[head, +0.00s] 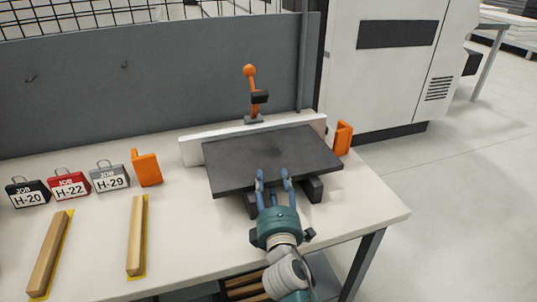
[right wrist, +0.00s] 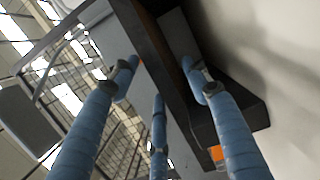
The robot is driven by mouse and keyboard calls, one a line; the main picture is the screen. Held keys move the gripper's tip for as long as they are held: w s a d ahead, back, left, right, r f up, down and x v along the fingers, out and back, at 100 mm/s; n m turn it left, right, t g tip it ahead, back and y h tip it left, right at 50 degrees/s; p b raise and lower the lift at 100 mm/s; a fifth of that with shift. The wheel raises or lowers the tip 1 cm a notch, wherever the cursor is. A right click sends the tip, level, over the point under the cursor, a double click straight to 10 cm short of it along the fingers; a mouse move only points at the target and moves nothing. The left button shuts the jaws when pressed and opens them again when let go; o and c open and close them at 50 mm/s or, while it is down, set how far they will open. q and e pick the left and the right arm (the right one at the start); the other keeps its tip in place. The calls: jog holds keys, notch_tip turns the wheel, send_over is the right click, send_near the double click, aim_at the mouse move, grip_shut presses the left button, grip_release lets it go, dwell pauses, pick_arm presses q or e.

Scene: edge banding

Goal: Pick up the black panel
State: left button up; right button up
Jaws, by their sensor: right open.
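The black panel (head: 270,158) lies flat on dark support blocks (head: 313,190) on the workbench, in front of a white rail. My right gripper (head: 272,174) is at the panel's front edge, coming from the front of the bench. Its blue fingers are open. In the right wrist view the fingers (right wrist: 165,75) stand on both sides of the dark panel edge (right wrist: 172,88), with gaps that suggest they are not closed on it. Whether any finger touches the panel I cannot tell. My left gripper is not in view.
An orange-handled clamp (head: 252,95) stands behind the white rail (head: 225,132). Orange stops (head: 147,168) flank the panel area. Job tags (head: 69,185) and two wooden strips (head: 136,235) lie at left. A grey back panel (head: 150,80) rises behind. The bench's right front corner (head: 380,210) is clear.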

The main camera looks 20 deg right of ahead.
aim_at(269, 165)
jog(key=shift+w+d, duration=0.25)
jog(key=shift+w, duration=0.7)
jog(key=w, duration=0.5)
jog(key=shift+w+d+b, duration=0.15)
jog(key=shift+d+b, duration=0.15)
jog(key=shift+d, duration=0.1)
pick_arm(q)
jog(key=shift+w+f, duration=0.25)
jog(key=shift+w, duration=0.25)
pick_arm(e)
jog(key=shift+r, duration=0.1)
grip_shut()
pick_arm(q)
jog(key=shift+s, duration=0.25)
pick_arm(e)
jog(key=shift+r, duration=0.35)
